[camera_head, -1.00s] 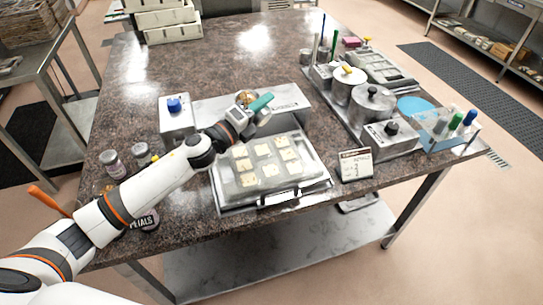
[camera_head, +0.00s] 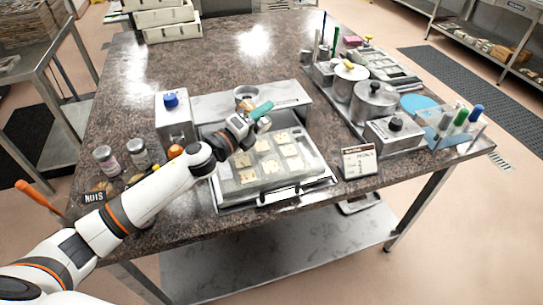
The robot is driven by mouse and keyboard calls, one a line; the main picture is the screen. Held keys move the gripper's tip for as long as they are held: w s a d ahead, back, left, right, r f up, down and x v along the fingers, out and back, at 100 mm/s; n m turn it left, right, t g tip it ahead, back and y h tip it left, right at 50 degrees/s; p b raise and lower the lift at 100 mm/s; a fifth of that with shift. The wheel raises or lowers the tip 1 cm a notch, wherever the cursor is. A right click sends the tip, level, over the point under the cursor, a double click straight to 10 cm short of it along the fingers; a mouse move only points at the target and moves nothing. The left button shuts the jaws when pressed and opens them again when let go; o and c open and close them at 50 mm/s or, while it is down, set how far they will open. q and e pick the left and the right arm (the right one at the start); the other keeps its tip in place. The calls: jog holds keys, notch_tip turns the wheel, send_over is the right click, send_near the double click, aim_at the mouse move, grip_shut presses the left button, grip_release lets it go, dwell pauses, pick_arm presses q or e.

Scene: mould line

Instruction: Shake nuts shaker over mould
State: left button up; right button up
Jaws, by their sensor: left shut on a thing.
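The mould (camera_head: 290,177) is a clear tray with several pale square pieces in it, on the front of the table. My left gripper (camera_head: 252,119) is over its far left part, shut on a small shaker (camera_head: 245,92) with a silvery rim and brownish middle. The gripper hides much of the shaker, and I cannot read a label on it. A teal part (camera_head: 262,109) shows beside the gripper. A dark NUTS sign (camera_head: 93,197) stands at the table's left front. My right gripper is not in view.
Two jars (camera_head: 140,153) stand at the left, partly near my arm. The table's back middle is clear.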

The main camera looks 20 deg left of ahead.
pick_arm(q)
jog(key=shift+r, duration=0.1)
notch_tip(320, 180, up, 5)
jog(key=p, duration=0.4)
jog(key=shift+f+p, duration=0.2)
jog(key=shift+p, duration=0.1)
jog(key=shift+f, duration=0.1)
notch_tip(320, 180, down, 5)
jog(key=b, duration=0.4)
jog(key=shift+r, duration=0.2)
jog(key=shift+r, duration=0.15)
notch_tip(320, 180, up, 4)
jog(key=p, duration=0.4)
jog(key=shift+r, duration=0.25)
jog(key=shift+f, duration=0.1)
